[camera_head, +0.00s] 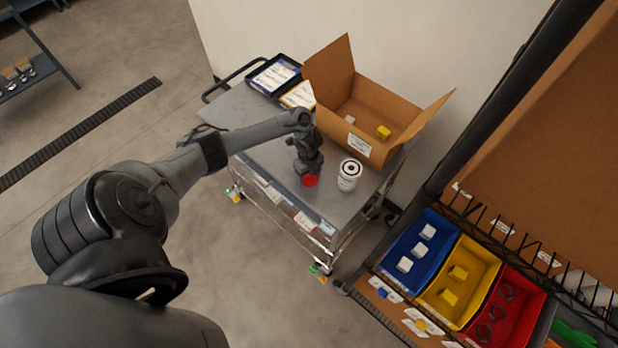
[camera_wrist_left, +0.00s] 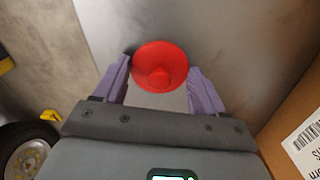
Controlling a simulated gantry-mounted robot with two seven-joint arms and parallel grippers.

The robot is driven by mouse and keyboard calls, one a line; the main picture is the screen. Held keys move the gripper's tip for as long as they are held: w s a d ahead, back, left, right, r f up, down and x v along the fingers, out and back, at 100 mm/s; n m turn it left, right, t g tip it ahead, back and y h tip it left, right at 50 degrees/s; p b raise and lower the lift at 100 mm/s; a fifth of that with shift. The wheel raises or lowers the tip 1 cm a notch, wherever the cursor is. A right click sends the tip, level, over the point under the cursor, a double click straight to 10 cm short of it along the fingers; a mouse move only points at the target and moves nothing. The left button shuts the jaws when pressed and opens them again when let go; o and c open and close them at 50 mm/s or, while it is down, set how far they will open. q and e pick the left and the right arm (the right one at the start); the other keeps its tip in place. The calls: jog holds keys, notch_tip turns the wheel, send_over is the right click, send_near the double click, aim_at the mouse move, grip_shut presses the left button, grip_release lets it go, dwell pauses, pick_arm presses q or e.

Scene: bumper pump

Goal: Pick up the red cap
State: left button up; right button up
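The red cap (camera_head: 310,181) is at the cart top's near side, directly below my left gripper (camera_head: 309,174). In the left wrist view the round red cap (camera_wrist_left: 160,60) has its small knob facing the camera. The two purple fingers of my left gripper (camera_wrist_left: 160,78) stand apart, one on each side of the cap, very close to its rim. I cannot tell whether they touch it. The gripper hides part of the cap in the head view. My right gripper is not in view.
A white canister (camera_head: 349,175) stands just right of the cap. An open cardboard box (camera_head: 340,128) with a yellow block sits behind on the grey cart (camera_head: 262,152). Black trays (camera_head: 271,77) lie at the back. Blue, yellow and red bins (camera_head: 509,318) are at lower right.

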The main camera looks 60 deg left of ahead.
pick_arm(q)
jog(key=shift+c, duration=1.2)
jog(key=shift+r, duration=0.1)
